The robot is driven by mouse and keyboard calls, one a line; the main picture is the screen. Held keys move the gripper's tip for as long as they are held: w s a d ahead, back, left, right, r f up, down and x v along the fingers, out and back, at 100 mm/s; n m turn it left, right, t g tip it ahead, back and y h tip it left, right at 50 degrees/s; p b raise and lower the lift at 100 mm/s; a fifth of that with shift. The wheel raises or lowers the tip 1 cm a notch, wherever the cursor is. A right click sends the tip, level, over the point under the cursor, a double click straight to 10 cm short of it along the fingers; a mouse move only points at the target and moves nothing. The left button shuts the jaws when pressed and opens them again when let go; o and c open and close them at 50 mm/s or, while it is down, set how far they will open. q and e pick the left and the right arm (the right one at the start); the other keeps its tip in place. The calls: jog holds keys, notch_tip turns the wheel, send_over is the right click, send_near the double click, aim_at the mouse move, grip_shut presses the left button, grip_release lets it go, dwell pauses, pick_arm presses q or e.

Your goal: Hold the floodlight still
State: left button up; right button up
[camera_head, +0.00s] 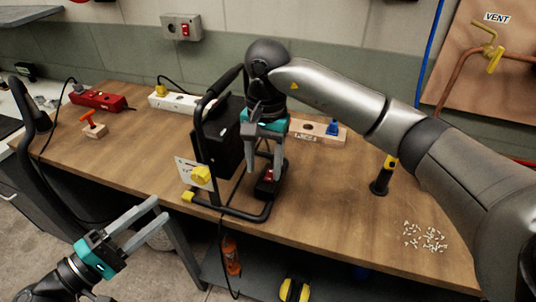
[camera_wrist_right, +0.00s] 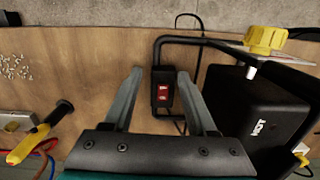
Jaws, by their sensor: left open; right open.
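The floodlight (camera_head: 228,140) is a black box on a black tube stand, upright near the table's front edge. A yellow knob (camera_head: 201,175) is on its side. A small black switch box with a red rocker (camera_head: 267,184) sits low at the stand; it also shows in the right wrist view (camera_wrist_right: 163,92). My right gripper (camera_head: 265,172) is open, pointing down above the switch box. In the right wrist view its fingers (camera_wrist_right: 160,72) lie either side of the box; contact cannot be told. My left gripper (camera_head: 161,209) is open and empty, in front of the table edge, apart from the floodlight.
On the wooden table (camera_head: 330,210) are a red power strip (camera_head: 98,99), a white power strip (camera_head: 175,101), an orange-handled tool (camera_head: 93,125), a black-and-yellow torch (camera_head: 383,176) and scattered white screws (camera_head: 425,238). A cable hangs over the front edge.

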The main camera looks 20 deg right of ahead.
aim_at(268, 205)
jog(key=shift+h, duration=0.3)
jog(key=f, duration=0.9)
jog(key=d+f, duration=0.1)
jog(key=f, duration=0.4)
jog(key=shift+w+d, duration=0.1)
jog(key=shift+w, duration=0.25)
grip_shut()
dwell(0.6)
